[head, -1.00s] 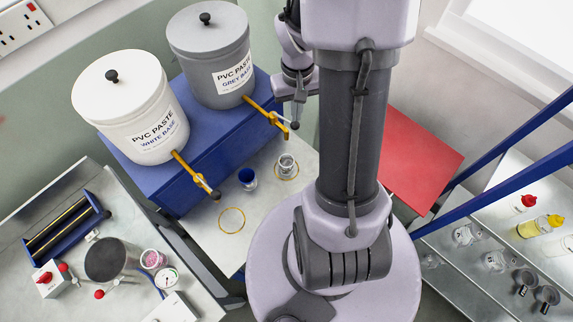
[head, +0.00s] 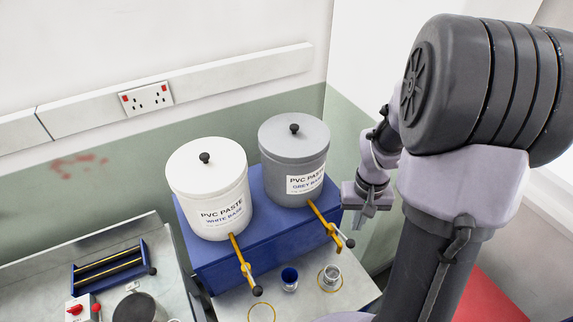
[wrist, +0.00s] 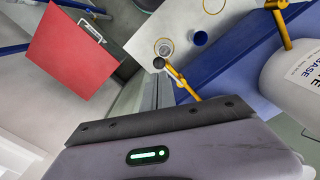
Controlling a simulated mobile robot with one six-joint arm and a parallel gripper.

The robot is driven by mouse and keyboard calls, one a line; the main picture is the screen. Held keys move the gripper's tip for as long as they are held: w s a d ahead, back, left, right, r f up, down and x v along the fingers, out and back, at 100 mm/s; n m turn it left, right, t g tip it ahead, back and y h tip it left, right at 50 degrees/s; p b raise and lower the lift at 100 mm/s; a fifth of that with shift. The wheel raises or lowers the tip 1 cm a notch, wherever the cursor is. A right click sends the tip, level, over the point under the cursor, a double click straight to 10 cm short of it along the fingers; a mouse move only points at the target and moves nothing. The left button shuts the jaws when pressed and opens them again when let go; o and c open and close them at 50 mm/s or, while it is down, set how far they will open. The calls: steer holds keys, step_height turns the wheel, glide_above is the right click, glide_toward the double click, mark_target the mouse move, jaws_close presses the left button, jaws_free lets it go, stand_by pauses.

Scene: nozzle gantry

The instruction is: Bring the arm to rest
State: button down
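My gripper (head: 364,210) hangs in clear air to the right of the grey paste tub, above the level of the bench top. In the wrist view its two grey fingers (wrist: 157,92) lie side by side, shut, with nothing seen between them. Most of my arm fills the right of the head view, and its upper joint is close to the camera.
The white tub (head: 207,190) and grey tub (head: 294,160) stand on a blue stand (head: 215,268) with yellow taps. A blue cup (head: 289,280) and a clear cup (head: 330,277) stand below. A red panel (wrist: 75,52) lies beyond.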

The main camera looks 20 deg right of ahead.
steer(key=s+a+f+t+b, duration=0.2)
steer(key=a+b, duration=0.6)
steer(key=s+a+f+t+y+b, duration=0.1)
steer(key=s+a+f+t+b, duration=0.1)
steer(key=a+b, duration=0.6)
steer(key=s+a+f+t+y+b, duration=0.1)
steer(key=s+a+f+b, duration=0.1)
steer(key=a+b, duration=0.6)
steer(key=shift+s+f+n+t+b, duration=0.35)
steer(key=shift+s+b, duration=0.25)
steer(key=shift+b, duration=0.25)
